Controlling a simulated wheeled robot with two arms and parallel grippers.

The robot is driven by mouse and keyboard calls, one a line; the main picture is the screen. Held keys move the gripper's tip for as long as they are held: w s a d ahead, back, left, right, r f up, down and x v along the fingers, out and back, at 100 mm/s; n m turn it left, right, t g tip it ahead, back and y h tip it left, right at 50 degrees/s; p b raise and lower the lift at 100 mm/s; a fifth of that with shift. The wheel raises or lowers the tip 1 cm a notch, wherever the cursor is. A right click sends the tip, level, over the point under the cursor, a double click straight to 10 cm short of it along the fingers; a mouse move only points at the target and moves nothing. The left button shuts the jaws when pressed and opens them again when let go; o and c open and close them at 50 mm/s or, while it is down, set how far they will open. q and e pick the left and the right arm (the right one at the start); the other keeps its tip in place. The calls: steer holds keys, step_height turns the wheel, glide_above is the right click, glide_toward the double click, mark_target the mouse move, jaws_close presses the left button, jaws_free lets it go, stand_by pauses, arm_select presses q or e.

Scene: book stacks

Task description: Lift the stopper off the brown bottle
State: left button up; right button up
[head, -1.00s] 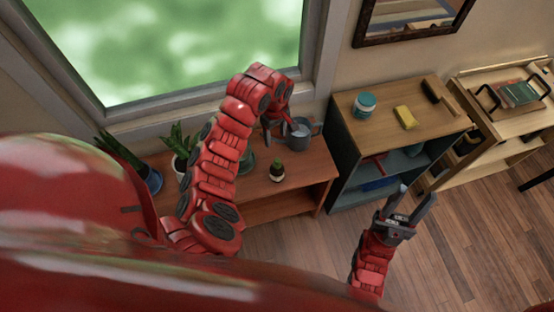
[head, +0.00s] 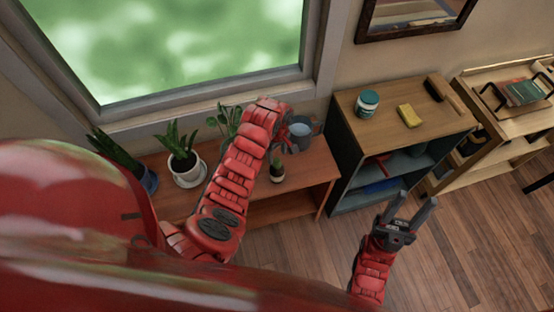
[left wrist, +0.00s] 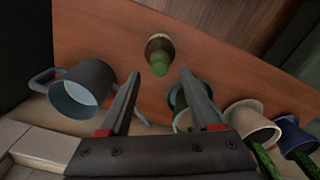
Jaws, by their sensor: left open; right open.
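A small brown and cream thing with a rounded green top (head: 277,172) stands upright on the low wooden table. It also shows in the left wrist view (left wrist: 160,55), ahead of my fingertips. I cannot tell for sure whether it is the brown bottle with its stopper or a small potted cactus. No other brown bottle shows clearly. My left gripper (head: 287,145) is above the table, partly hidden by its arm in the head view. In the left wrist view it (left wrist: 160,74) is open and empty, apart from the green top. My right gripper (head: 416,203) is open and empty over the floor.
A grey watering can (head: 302,130) stands close to my left gripper. Potted plants (head: 184,168) stand along the table's left. A cabinet (head: 350,128) at the right bears a teal-labelled jar (head: 366,102), a yellow sponge (head: 409,116) and a brush (head: 437,90). The table's front right is clear.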

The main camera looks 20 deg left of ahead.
mark_target(277, 161)
arm_select(q)
steer(key=shift+f+p, duration=0.3)
steer(key=shift+f, duration=1.05)
jaws_close()
